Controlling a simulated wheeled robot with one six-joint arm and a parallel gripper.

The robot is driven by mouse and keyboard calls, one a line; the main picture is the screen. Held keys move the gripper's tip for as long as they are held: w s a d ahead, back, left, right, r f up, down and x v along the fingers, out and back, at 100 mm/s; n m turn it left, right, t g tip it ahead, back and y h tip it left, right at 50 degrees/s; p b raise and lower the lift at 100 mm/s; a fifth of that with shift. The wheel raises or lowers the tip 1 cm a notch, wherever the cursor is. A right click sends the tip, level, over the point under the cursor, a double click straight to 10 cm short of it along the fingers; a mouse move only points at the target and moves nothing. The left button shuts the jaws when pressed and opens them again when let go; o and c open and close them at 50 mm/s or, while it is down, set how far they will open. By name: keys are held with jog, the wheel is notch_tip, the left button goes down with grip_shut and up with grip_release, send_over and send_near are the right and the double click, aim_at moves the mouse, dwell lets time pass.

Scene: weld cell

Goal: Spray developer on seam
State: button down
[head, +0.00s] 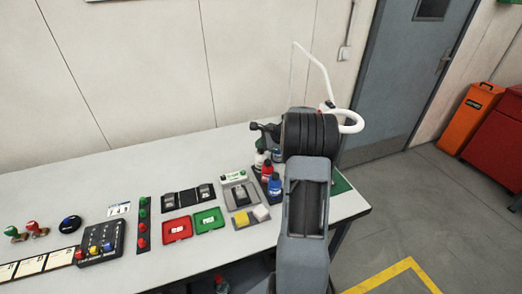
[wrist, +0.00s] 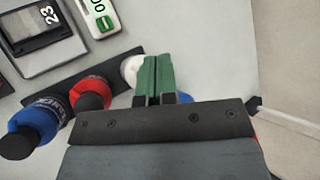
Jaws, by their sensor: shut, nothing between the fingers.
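Several bottles stand in a row on a dark strip on the table. A blue bottle with a black cap (wrist: 38,122) is at the left of the wrist view, and a red bottle (wrist: 90,95) is beside it. A white-topped bottle (wrist: 130,68) is partly hidden behind my gripper (wrist: 158,75). The green fingers are shut and empty, over or close beside the white top; contact cannot be told. In the head view the blue bottle (head: 274,185) and red bottle (head: 266,170) stand left of my arm. I cannot read which is developer, and no seam is identifiable.
The table's back strip is clear. A grey door (head: 402,60) and orange cabinet (head: 470,118) stand right.

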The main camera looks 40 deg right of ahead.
aim_at(261, 150)
jog(key=shift+f+b, duration=0.3)
jog(key=shift+f, duration=0.1)
jog(key=shift+r, duration=0.1)
dwell(0.5)
jog(key=shift+r+p, duration=0.6)
jog(key=shift+r, duration=0.2)
jog(key=shift+r, duration=0.15)
jog(key=shift+r+p, duration=1.75)
jog(key=shift+r, duration=0.65)
